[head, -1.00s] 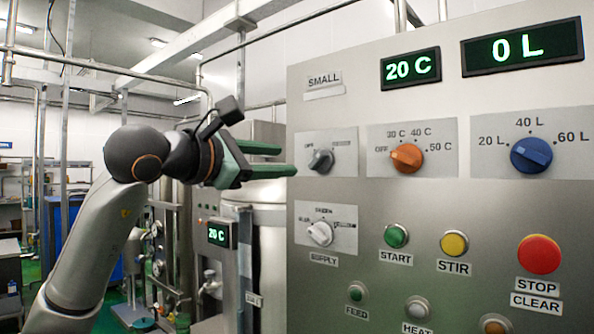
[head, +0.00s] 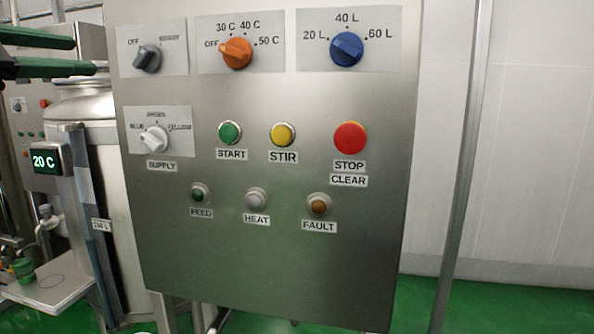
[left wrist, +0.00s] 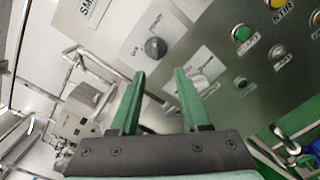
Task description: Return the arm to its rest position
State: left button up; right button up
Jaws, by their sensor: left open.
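My left gripper (head: 95,53) shows at the upper left edge of the head view, with its two green fingers apart and nothing between them. In the left wrist view the gripper (left wrist: 156,95) is open and empty, its fingers pointing toward the control panel. The grey steel control panel (head: 300,270) fills the middle of the head view. The gripper is to the left of its knobs and appears apart from them. The rest of the left arm is out of the head view. My right gripper is not seen.
The panel carries a black knob (head: 147,58), an orange knob (head: 235,53), a blue knob (head: 346,49) and a white supply knob (head: 154,139). Below are green, yellow and red buttons. A steel tank (head: 85,110) stands at left. Green floor (head: 490,305) is clear at lower right.

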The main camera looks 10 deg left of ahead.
pick_arm(q)
jog(key=w+d+f+n+g+h, duration=0.35)
jog(key=d+f+h, duration=0.55)
jog(key=d+f, duration=0.4)
jog(key=w+d+f+n+g+h, duration=0.4)
jog(key=d+f+h, duration=0.4)
jog(key=d+f, duration=0.5)
jog(key=s+a+f+n+t+y, duration=0.1)
jog(key=a+f+n+t+y, duration=0.2)
jog(key=f+n, duration=0.65)
jog(key=a+f+n+t+y, duration=0.2)
jog(key=f+n+y, duration=0.3)
jog(key=f+n, duration=0.4)
jog(key=s+a+f+n+t+y, duration=0.1)
jog(key=a+f+n+t+y, duration=0.15)
jog(key=f+n+y, duration=0.45)
jog(key=s+f+n+g, duration=0.4)
jog(key=s+f, duration=0.6)
jog(key=f, duration=0.3)
jog(key=s+f+n+g+y, duration=0.1)
jog(key=s+f+n+g, duration=0.4)
jog(key=s+f, duration=0.5)
notch_tip(320, 180, down, 4)
jog(key=shift+f+n, duration=0.1)
jog(key=shift+n, duration=1)
